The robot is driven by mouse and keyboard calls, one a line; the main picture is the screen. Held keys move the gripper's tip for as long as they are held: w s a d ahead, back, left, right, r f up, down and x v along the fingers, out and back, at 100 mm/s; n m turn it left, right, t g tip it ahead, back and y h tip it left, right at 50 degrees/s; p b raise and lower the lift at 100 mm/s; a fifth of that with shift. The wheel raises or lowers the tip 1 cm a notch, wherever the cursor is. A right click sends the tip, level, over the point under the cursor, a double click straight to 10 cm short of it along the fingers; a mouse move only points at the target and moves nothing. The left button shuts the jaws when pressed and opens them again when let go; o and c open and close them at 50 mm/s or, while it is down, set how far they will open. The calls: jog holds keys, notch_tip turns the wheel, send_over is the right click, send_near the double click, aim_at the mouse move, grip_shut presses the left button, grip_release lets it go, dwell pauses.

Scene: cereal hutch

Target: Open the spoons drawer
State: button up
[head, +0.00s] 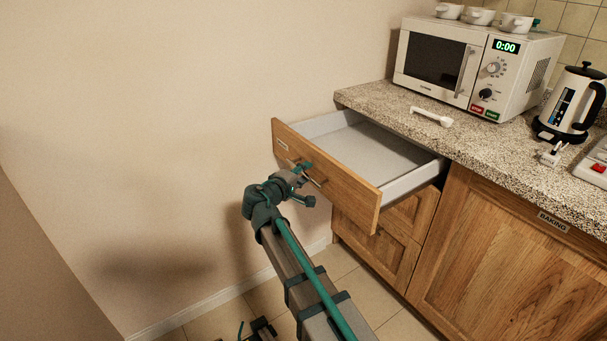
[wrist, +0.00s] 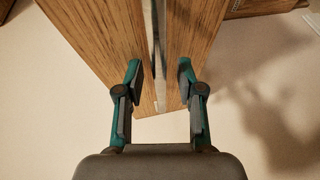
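The top drawer (head: 372,150) is pulled well out from under the counter and shows an empty pale interior. Its wooden front (head: 355,184) carries a small label at the left that is too small to read. My gripper (head: 304,168) is at the drawer's handle (head: 318,183), at the middle of the front. In the wrist view the metal handle bar (wrist: 159,60) runs between the fingers of my gripper (wrist: 159,85). The fingers are apart, with a gap on both sides of the bar, so the gripper is open.
A microwave (head: 470,65) with cups on top, a kettle (head: 570,105) and a white utensil (head: 431,117) stand or lie on the granite counter (head: 480,140). A wooden door labelled BAKING (head: 510,245) is to the right. A bare wall (head: 150,120) is at the left.

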jog(key=v, duration=1.2)
jog(key=shift+r, duration=0.1)
